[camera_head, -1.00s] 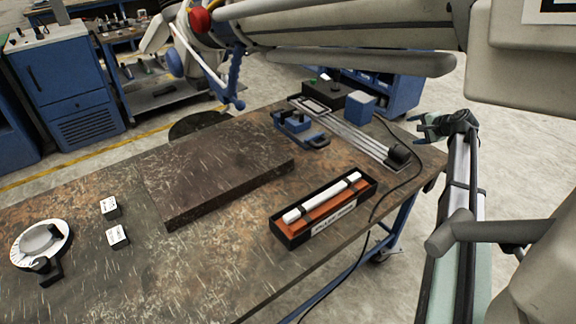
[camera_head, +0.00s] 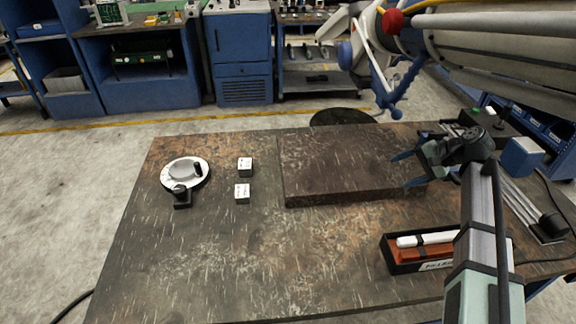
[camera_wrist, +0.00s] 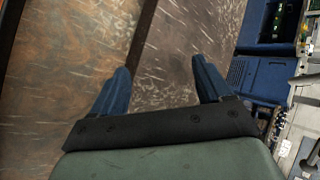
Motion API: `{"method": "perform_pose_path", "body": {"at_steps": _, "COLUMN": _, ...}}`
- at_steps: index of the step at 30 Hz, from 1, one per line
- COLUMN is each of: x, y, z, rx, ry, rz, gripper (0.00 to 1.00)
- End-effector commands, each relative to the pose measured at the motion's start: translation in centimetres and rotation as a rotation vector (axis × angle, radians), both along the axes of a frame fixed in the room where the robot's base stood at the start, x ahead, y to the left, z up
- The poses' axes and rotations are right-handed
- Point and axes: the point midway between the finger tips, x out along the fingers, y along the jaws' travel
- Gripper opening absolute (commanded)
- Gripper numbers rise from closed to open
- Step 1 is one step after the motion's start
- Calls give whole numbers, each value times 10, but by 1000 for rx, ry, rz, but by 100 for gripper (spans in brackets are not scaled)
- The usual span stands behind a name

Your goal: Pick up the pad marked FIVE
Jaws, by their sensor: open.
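Two small white-topped pads with dark sides sit on the left part of the workbench, one behind the other. The far pad (camera_head: 245,167) and the near pad (camera_head: 242,193) both carry dark marks on top, too small to read, so I cannot tell which says FIVE. My gripper (camera_head: 398,170) is open and empty, above the right end of the dark slab and well to the right of both pads. In the wrist view the two blue fingers (camera_wrist: 160,85) are spread wide with nothing between them. No pad shows in the wrist view.
The dark raised slab (camera_head: 340,197) lies between the pads and my gripper. A round white dial (camera_head: 171,184) with a black clamp stands left of the pads. A black box with white and orange bars (camera_head: 390,262) lies front right. The bench's front left is clear.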

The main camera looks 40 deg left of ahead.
Motion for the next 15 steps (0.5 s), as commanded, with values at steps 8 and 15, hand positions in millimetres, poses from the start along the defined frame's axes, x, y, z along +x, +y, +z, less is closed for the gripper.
{"method": "perform_pose_path", "body": {"at_steps": 8, "x": -113, "y": 79, "z": 0, "rx": -44, "ry": 88, "rz": 323, "gripper": 78}}
{"method": "perform_pose_path", "body": {"at_steps": 15, "x": -195, "y": 124, "z": 2, "rx": -93, "ry": 145, "rz": 569, "gripper": 78}}
